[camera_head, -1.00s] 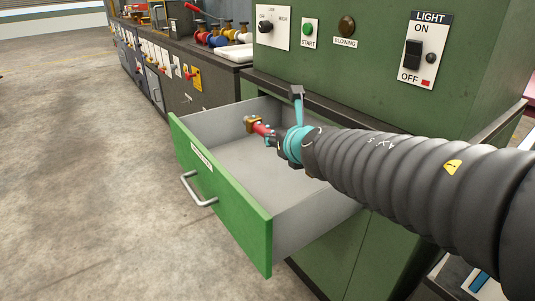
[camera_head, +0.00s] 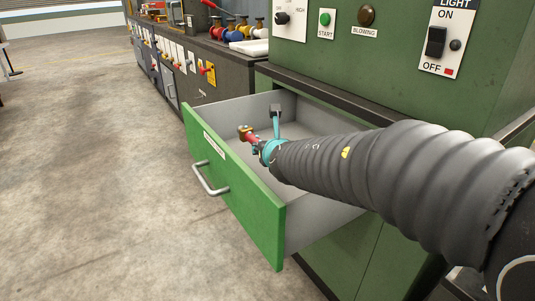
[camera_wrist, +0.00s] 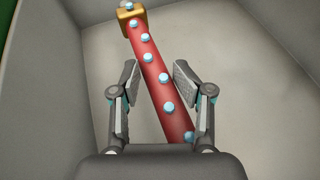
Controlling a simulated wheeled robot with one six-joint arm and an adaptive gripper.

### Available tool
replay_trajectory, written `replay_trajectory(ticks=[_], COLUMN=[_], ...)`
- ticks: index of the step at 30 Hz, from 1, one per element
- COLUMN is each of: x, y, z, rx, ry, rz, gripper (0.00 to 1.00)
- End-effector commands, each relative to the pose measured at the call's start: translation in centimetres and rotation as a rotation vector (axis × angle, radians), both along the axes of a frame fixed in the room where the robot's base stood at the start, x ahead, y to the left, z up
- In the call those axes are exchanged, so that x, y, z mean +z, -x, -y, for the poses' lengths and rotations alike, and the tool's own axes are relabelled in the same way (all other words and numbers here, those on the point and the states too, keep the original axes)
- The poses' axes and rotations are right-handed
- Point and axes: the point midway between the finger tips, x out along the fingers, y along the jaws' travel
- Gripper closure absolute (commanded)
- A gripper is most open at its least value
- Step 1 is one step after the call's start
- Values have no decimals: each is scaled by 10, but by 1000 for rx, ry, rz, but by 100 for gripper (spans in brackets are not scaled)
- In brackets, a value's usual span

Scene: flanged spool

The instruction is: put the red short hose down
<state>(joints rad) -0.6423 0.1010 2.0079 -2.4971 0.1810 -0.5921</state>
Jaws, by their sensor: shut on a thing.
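The red short hose (camera_wrist: 147,62) has a brass-coloured square end piece and several pale blue studs along it. In the wrist view it runs between the two fingers of my gripper (camera_wrist: 155,80), which is shut on it. Its near end is hidden by my gripper's body. In the head view the hose (camera_head: 251,138) sticks out past my gripper (camera_head: 261,147), inside the outline of the open drawer. Grey drawer walls and floor lie behind it in the wrist view. I cannot tell whether the hose touches the floor.
The open drawer (camera_head: 240,190) has a green front, a metal handle (camera_head: 209,180) and grey inner walls. A green cabinet (camera_head: 330,60) with switches stands above it. A dark counter with coloured valves (camera_head: 235,30) is at the back. Bare concrete floor lies to the left.

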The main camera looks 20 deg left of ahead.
Motion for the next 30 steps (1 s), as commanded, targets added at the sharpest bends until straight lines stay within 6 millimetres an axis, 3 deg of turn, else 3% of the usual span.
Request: replay_trajectory(ticks=[30], x=[-17], y=[0], z=[0], rx=[0], ry=[-3], rz=[3], gripper=[100])
